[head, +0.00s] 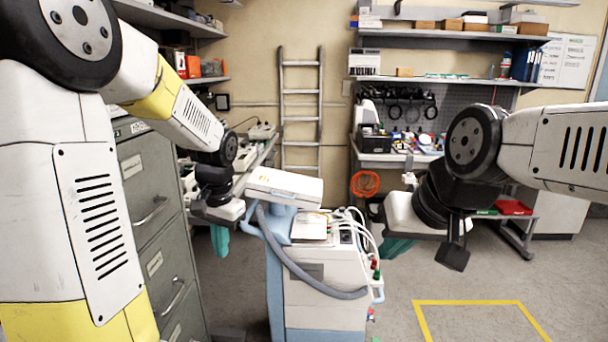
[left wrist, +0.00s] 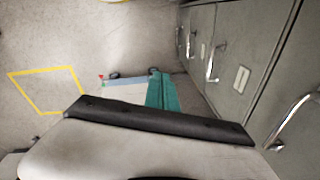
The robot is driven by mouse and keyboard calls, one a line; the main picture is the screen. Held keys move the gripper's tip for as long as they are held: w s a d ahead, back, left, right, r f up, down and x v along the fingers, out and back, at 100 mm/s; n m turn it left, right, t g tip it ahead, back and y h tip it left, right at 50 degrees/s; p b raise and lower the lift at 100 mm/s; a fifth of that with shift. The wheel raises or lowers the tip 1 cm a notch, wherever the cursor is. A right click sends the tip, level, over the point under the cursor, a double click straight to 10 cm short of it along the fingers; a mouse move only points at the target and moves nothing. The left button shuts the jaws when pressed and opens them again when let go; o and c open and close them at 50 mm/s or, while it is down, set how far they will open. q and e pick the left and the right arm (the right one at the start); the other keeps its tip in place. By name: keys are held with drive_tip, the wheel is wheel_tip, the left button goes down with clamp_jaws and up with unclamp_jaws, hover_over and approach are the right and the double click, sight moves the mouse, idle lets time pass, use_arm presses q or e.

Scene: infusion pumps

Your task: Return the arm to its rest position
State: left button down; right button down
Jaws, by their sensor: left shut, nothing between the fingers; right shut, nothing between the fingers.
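My left arm comes in from the left in the head view, large and close, past the grey filing cabinet. Its left gripper (head: 220,240) points down with teal fingers, between the cabinet and the blue-white cart. In the left wrist view the teal fingers (left wrist: 161,92) are together with nothing held; floor and cabinet drawers show beyond. My right arm comes in from the right. Its right gripper (head: 396,248), also with teal fingers, is shut and empty, to the right of the cart, partly hidden by its own body.
The blue-white medical cart (head: 322,290) with cables and a hose stands between the grippers. The grey filing cabinet (head: 150,205) is close at left. A ladder (head: 300,110) and workbench (head: 395,158) stand behind. A yellow floor outline (head: 470,302) marks clear floor at right.

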use_arm(q)
drive_tip(key=s+d+r+n+t+h, duration=0.1)
drive_tip(key=s+d+r+t, duration=0.1)
drive_tip(key=s+r, duration=0.3)
drive_tip(key=s+d+r+n+t+h, duration=0.2)
drive_tip(key=s+r, duration=0.3)
drive_tip(key=s, duration=0.5)
drive_tip(key=shift+s+d+r+n+t, duration=0.3)
drive_tip(key=shift+s+d+r+t, duration=0.1)
drive_tip(key=shift+d+t, duration=0.1)
